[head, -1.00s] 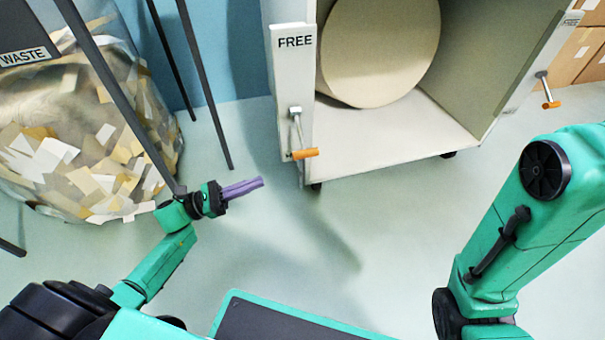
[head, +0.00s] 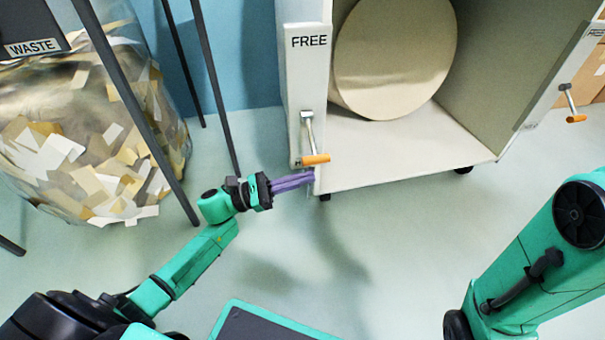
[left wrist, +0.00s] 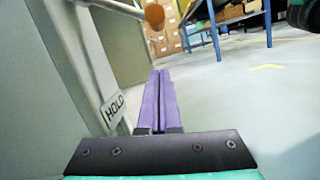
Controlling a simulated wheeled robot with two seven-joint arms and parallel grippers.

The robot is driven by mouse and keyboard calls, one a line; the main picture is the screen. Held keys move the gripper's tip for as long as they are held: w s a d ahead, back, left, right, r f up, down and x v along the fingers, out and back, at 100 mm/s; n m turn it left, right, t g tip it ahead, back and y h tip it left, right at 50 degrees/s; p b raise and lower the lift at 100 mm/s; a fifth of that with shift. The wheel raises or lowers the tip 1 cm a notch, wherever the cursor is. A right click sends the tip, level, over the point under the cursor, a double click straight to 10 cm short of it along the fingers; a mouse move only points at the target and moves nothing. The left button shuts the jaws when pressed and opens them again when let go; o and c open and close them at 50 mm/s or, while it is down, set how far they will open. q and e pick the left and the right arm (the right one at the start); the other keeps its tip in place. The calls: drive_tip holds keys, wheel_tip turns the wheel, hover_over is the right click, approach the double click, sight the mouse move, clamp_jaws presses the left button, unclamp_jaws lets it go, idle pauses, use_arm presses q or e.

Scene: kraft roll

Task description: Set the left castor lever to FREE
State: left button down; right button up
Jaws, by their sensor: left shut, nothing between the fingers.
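The left castor lever (head: 308,138) is a grey metal arm with an orange handle (head: 315,160) on the cart's left post, pointing down, well below the FREE label (head: 309,41). In the left wrist view its orange knob (left wrist: 154,15) is ahead and above, and a HOLD label (left wrist: 115,107) is on the post at left. My left gripper (head: 310,177) has purple fingers, shut and empty, just below the handle; they also show shut in the left wrist view (left wrist: 160,75). I cannot tell if they touch the post. My right gripper is out of view.
The cart holds a large kraft roll (head: 395,58). A second lever (head: 571,100) is on its right post. A clear waste bag (head: 90,130) full of paper scraps and its dark stand legs (head: 215,85) are at left.

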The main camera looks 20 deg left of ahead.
sight(311, 137)
use_arm(q)
drive_tip(key=r, duration=0.4)
drive_tip(key=shift+s+d, duration=0.2)
drive_tip(key=shift+s, duration=0.15)
drive_tip(key=shift+s+d+r+n+p, duration=0.15)
drive_tip(key=shift+s+r+n+p, duration=0.05)
drive_tip(key=shift+n+p, duration=0.3)
